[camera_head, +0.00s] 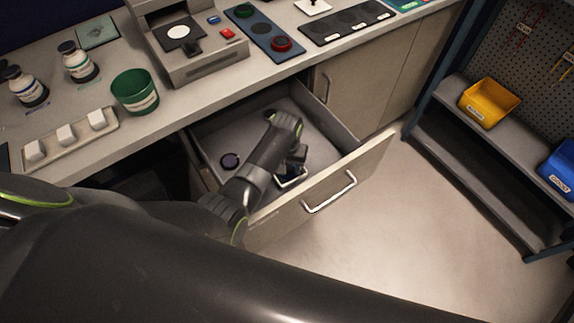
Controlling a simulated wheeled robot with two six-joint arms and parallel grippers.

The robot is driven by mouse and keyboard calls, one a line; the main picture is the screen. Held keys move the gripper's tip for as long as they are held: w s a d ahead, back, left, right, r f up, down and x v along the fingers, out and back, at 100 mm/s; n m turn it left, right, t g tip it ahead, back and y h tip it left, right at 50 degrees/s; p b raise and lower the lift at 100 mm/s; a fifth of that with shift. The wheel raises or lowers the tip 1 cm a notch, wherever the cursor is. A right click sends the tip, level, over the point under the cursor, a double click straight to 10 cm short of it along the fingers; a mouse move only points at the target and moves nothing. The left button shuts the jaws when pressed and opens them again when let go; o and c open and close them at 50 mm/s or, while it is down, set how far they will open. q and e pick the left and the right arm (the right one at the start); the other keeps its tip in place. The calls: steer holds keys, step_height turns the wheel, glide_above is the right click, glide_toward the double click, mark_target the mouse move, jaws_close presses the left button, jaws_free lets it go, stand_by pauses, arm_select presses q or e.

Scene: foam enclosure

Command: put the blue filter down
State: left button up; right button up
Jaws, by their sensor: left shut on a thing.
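My left gripper (291,172) reaches down into the open drawer (212,136), near its front panel. It is shut on a small blue thing, the blue filter (286,182), which shows only as a bit of blue and a pale edge under the fingers. The arm and hand hide most of it, so I cannot tell whether it touches the drawer floor. My right gripper is not in view.
The drawer front with its handle (330,192) sticks out over open floor. On the counter stand a filter strip (263,28) with green and red discs, a grey device (205,65), a green cup (135,91) and bottles (77,62). A shelf with a yellow bin (489,102) is right.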

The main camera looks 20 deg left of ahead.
arm_select(q)
steer(key=shift+f, duration=0.1)
steer(key=o, duration=1.1)
steer(key=shift+c, duration=0.2)
step_height(320, 180, up, 12)
steer(key=p, duration=0.1)
steer(key=shift+r, duration=0.2)
steer(key=shift+p, duration=0.3)
